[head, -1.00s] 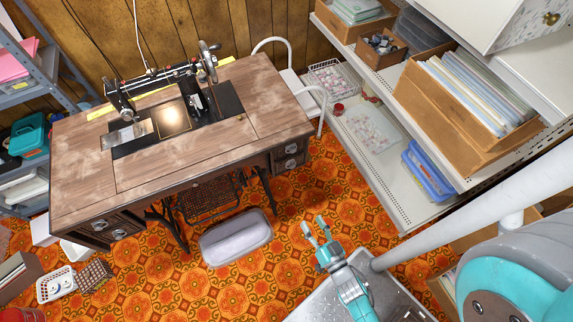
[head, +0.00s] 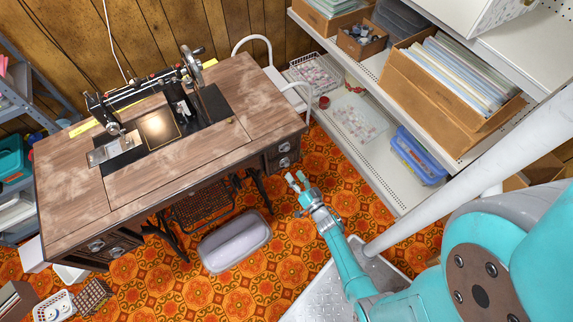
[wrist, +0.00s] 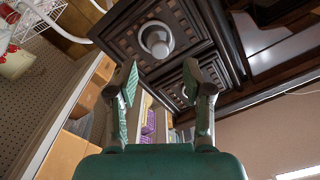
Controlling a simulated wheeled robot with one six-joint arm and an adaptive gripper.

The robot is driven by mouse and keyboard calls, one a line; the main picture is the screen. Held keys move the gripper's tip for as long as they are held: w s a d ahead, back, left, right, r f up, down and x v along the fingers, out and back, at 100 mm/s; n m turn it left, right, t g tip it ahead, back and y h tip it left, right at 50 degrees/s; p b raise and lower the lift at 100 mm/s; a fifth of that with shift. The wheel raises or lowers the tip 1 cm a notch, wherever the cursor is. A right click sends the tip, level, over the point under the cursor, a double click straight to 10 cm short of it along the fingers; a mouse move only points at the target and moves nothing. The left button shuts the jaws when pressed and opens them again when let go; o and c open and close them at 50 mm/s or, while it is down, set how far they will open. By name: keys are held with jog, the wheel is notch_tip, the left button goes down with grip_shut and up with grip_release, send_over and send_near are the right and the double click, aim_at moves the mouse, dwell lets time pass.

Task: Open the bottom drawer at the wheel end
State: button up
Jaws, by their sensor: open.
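The wooden sewing table (head: 150,150) has two small carved drawers under its right end, on the handwheel side. The bottom drawer at the wheel end (head: 284,163) looks shut, below the top drawer (head: 284,147). My gripper (head: 295,179) is open and empty, low in front of these drawers and apart from them. The wrist view appears upside down. There, the bottom drawer's round knob (wrist: 157,40) is large, above and between my gripper's open fingers (wrist: 160,80). The top drawer's knob (wrist: 188,92) shows smaller, partly hidden by the right finger.
A white shelf unit (head: 380,175) with boxes and baskets stands close on the right. A white chair (head: 290,85) is behind the table's right end. A grey bin (head: 235,243) sits on the floor left of my gripper. Patterned floor is clear before the drawers.

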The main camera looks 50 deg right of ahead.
aim_at(287, 166)
jog(key=x, duration=0.6)
jog(key=shift+w, duration=0.2)
grip_shut()
